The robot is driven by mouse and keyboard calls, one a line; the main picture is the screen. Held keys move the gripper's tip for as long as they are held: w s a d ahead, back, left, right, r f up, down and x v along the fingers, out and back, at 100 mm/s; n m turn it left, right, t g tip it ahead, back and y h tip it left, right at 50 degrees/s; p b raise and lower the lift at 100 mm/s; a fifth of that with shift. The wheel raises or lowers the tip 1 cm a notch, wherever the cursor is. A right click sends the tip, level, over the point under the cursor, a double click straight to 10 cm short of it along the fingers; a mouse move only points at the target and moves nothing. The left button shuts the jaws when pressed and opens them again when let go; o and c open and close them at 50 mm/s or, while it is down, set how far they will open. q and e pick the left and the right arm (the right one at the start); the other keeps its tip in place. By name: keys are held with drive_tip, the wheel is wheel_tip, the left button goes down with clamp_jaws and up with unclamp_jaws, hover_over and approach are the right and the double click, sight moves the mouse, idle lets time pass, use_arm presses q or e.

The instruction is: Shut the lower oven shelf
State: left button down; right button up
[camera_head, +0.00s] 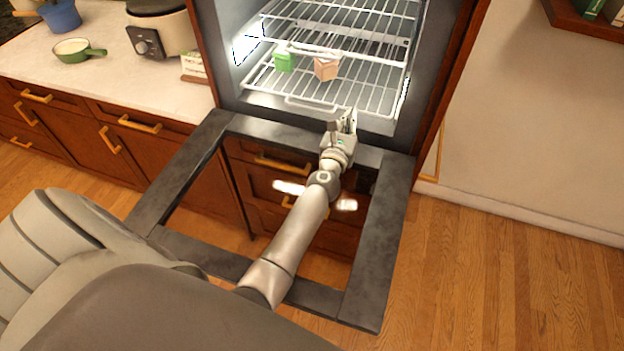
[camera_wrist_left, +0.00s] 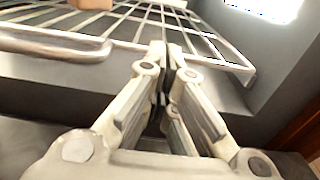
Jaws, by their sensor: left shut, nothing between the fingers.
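The lower oven shelf (camera_head: 376,97) is a white wire rack inside the oven, with a green box (camera_head: 285,61) and a pinkish box (camera_head: 326,68) on it. In the left wrist view the shelf's front rail (camera_wrist_left: 75,48) runs across the upper left and bends at the upper right. My left gripper (camera_head: 347,120) is shut and empty, just in front of the shelf's front edge. In the left wrist view its fingertips (camera_wrist_left: 164,50) overlap the rack; I cannot tell whether they touch it. My right gripper is not in view.
The oven door (camera_head: 390,210) is folded down open beneath my left arm. An upper wire shelf (camera_head: 340,18) sits above. The counter (camera_head: 110,82) at left holds a green pan (camera_head: 75,50) and a cooker (camera_head: 160,35). The floor at right is clear.

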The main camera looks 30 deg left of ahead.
use_arm(q)
drive_tip(key=shift+x, duration=1.25)
drive_tip(key=shift+r, duration=0.35)
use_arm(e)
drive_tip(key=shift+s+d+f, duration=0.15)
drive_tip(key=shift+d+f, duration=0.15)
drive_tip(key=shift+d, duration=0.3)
use_arm(q)
drive_tip(key=shift+w+r, duration=0.1)
